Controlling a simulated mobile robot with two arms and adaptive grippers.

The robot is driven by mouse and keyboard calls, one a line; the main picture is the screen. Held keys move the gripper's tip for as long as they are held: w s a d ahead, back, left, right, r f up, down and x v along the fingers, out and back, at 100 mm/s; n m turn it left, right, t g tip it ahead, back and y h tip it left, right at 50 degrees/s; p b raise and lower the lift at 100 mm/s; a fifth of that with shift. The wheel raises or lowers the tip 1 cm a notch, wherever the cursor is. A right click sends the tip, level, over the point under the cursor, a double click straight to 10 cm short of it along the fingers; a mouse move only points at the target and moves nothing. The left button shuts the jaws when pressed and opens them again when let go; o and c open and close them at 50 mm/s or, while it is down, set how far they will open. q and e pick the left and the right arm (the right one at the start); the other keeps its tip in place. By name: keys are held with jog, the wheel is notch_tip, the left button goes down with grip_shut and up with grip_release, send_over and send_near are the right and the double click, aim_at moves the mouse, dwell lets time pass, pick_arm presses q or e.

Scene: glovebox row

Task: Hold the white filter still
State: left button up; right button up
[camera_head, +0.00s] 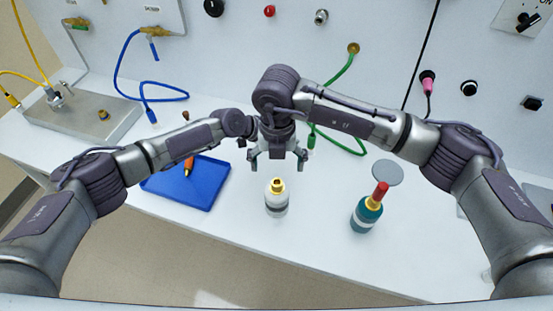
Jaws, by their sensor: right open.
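The white filter (277,208) stands upright on the white bench, with a grey band and a yellow fitting on top. My right gripper (278,165) is open and empty. It points down, and in the picture its fingers lie just above the filter's yellow top, apart from it. My left arm reaches in from the left, and its wrist (236,124) ends beside my right gripper. My left gripper is mostly hidden there, so its jaws cannot be made out.
A blue tray (207,196) with an orange-handled tool (189,165) lies left of the filter. A teal bottle (366,217) with a red top stands to the right, by a grey disc (388,172). Blue and green hoses (345,72) hang behind. Bench between filter and bottle is clear.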

aim_at(277, 191)
notch_tip(277, 191, down, 12)
jog(key=shift+f, duration=0.1)
jog(key=shift+c, duration=0.4)
jog(key=c, duration=1.4)
jog(key=shift+o, duration=0.2)
